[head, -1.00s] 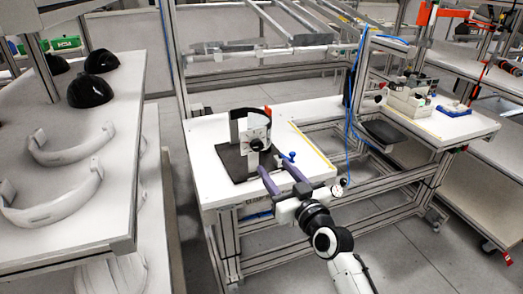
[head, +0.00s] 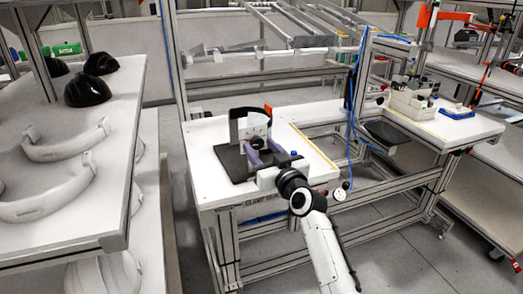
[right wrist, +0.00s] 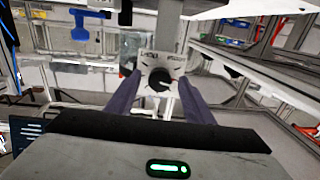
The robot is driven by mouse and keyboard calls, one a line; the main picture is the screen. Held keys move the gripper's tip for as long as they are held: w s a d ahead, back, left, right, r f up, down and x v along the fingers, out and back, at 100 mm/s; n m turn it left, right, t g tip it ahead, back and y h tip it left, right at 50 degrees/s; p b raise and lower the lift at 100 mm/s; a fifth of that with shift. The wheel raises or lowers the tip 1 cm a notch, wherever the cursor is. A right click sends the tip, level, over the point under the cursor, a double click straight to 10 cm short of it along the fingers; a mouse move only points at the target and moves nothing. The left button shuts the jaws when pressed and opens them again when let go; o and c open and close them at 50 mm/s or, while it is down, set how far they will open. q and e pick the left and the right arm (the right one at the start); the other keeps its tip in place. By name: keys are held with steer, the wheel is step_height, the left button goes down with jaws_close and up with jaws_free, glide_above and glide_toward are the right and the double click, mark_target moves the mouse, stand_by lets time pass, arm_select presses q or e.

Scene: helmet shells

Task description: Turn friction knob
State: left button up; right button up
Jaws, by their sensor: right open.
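The friction knob (right wrist: 158,79) is a round black knob with a white pointer mark, on a pale scale plate (right wrist: 172,61) in the right wrist view. In the head view the plate belongs to an upright fixture (head: 257,122) with a dark curved shell, on a dark base plate (head: 229,157). My right gripper (head: 262,147) is open, its two purple fingers reaching to the front of the fixture. In the right wrist view the open fingers (right wrist: 159,80) stand on either side of the knob, with gaps visible. In the head view the fingers partly hide the knob. My left gripper is not in view.
The white table (head: 210,185) has free room around the base plate. A blue cable (head: 351,110) hangs by the frame post. A shelf at left holds black domes (head: 88,91) and white curved bands (head: 60,200).

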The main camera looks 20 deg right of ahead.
steer(key=c, duration=1.1)
steer(key=shift+o, duration=0.2)
steer(key=shift+m+p, duration=0.35)
steer(key=shift+m, duration=0.45)
steer(key=shift+m+p, duration=0.45)
steer(key=shift+m, duration=0.65)
steer(key=shift+m+p, duration=0.5)
steer(key=shift+m, duration=1.5)
steer(key=o, duration=1.1)
steer(key=shift+c, duration=0.2)
